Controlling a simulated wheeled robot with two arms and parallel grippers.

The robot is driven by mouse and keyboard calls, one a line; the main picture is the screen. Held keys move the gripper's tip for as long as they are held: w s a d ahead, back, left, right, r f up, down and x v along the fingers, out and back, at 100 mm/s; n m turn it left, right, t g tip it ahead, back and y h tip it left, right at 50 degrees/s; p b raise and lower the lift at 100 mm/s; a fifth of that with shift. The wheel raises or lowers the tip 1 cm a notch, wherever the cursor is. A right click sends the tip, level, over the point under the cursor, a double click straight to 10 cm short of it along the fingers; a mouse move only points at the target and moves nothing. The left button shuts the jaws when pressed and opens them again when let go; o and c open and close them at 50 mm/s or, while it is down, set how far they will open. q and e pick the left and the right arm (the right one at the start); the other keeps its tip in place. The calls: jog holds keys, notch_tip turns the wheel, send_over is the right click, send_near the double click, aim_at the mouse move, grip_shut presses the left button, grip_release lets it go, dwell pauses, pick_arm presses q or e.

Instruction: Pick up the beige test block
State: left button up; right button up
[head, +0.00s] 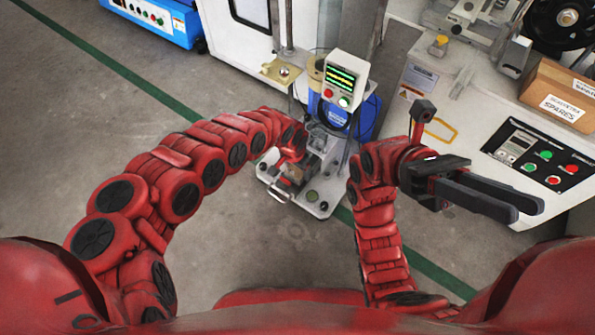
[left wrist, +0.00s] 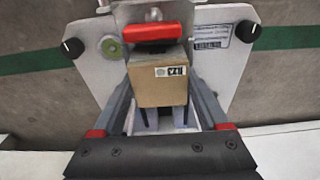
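The beige test block (left wrist: 162,87), with a small printed label on its top edge, shows in the left wrist view just below a red bar (left wrist: 151,32). My left gripper (left wrist: 160,92) has one finger along each side of the block, close to its sides. Whether the fingers press on it cannot be told. In the head view my left gripper (head: 287,186) is down at the base of the test machine, and the block is not clear there. My right gripper (head: 528,212) is open and empty, held out to the right in front of the white cabinet.
The small test machine (head: 343,80) has a display head and a pale base plate (head: 310,207). A blue container (head: 367,118) stands behind it. A cardboard spares box (head: 556,95) and a control panel (head: 537,155) are at the right. The floor at left is clear.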

pick_arm(q)
grip_shut()
dwell(0.3)
